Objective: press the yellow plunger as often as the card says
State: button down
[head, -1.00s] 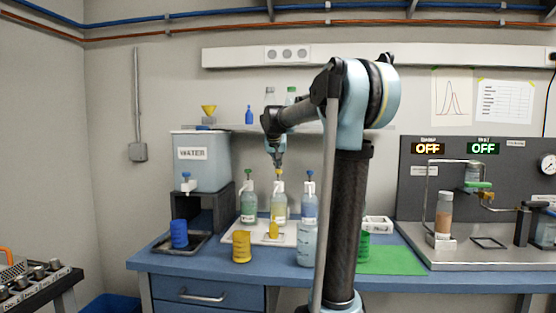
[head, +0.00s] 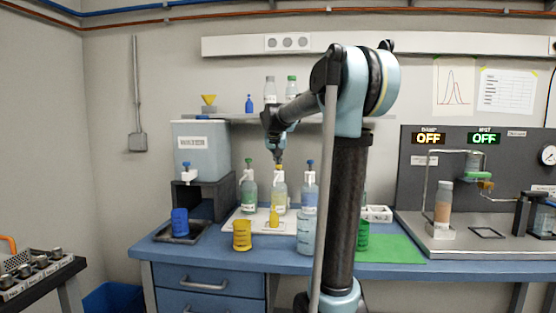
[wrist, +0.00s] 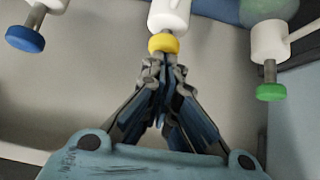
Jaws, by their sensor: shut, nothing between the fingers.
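The yellow plunger (head: 279,167) tops the middle pump bottle (head: 279,192) on a white tray (head: 240,221). My gripper (head: 278,160) points down over it, with its fingertips shut and empty. In the wrist view the yellow cap (wrist: 163,43) sits right at the fingertips (wrist: 163,62), touching or nearly touching. The blue plunger (wrist: 25,39) and green plunger (wrist: 270,92) stand to either side there, clear of the fingers. No readable card with a press count shows.
A green-topped bottle (head: 248,193) and a blue-topped bottle (head: 310,188) flank the middle one closely. Yellow (head: 242,236) and blue (head: 180,222) cups, a clear container (head: 306,234) and a yellow cylinder (head: 274,216) stand nearby. A shelf (head: 235,120) is behind.

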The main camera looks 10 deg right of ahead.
notch_tip(320, 180, up, 4)
jog(key=shift+r, duration=0.1)
jog(key=v, duration=0.9)
jog(key=shift+s+r, duration=0.2)
jog(key=shift+s, duration=0.15)
notch_tip(320, 180, up, 3)
jog(key=shift+f, duration=0.1)
dwell(0.5)
